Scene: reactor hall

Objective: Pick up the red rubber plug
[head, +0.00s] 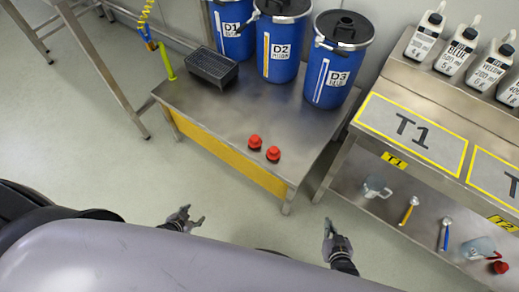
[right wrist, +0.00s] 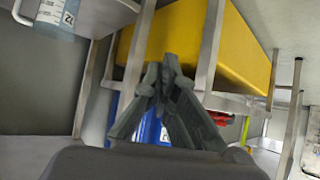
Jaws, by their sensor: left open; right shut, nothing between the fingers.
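Two red plugs with dark bases stand close together near the front corner of the low steel table (head: 215,110). One red plug (head: 255,142) is a little further back and left, the other red plug (head: 273,154) nearer and right. I cannot tell from the picture what they are made of. My left gripper (head: 190,217) is open and empty, in front of the table and below its yellow side. My right gripper (head: 329,229) is shut and empty, to the right of the table's front corner. Its closed fingers also show in the right wrist view (right wrist: 160,75).
A steel bench (head: 385,140) with bottles stands at right. Another red object (head: 500,267) lies on its lower shelf.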

